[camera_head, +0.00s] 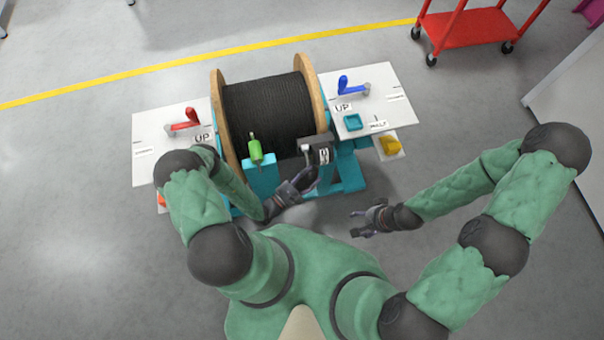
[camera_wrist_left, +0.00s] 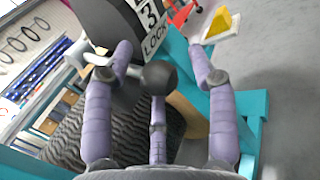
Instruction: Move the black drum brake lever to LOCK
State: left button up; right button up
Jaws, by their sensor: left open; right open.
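The brake lever shows in the left wrist view as a black ball knob (camera_wrist_left: 159,76) on a bright metal rod. Beside it is a dark housing with a white number scale (camera_wrist_left: 152,28) reading LOCK at its near end. The lever's setting is hard to tell. In the head view the housing (camera_head: 314,143) stands at the drum's front; the knob cannot be made out there. My left gripper (camera_head: 306,178) is just in front of it. In its wrist view its open fingers (camera_wrist_left: 160,60) lie either side of the knob; contact is unclear. My right gripper (camera_head: 368,219) is open and empty, to the right.
The black cable drum (camera_head: 270,108) has wooden flanges and sits in a teal frame (camera_head: 348,165). A green handle (camera_head: 254,148) stands left of the housing. A red lever (camera_head: 187,119) and a blue lever (camera_head: 344,86) are on white side panels. Floor around my right gripper is clear.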

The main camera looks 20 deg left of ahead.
pick_arm(q)
jog(key=v, duration=1.1)
jog(key=shift+s+a, duration=0.15)
jog(key=shift+s, duration=0.2)
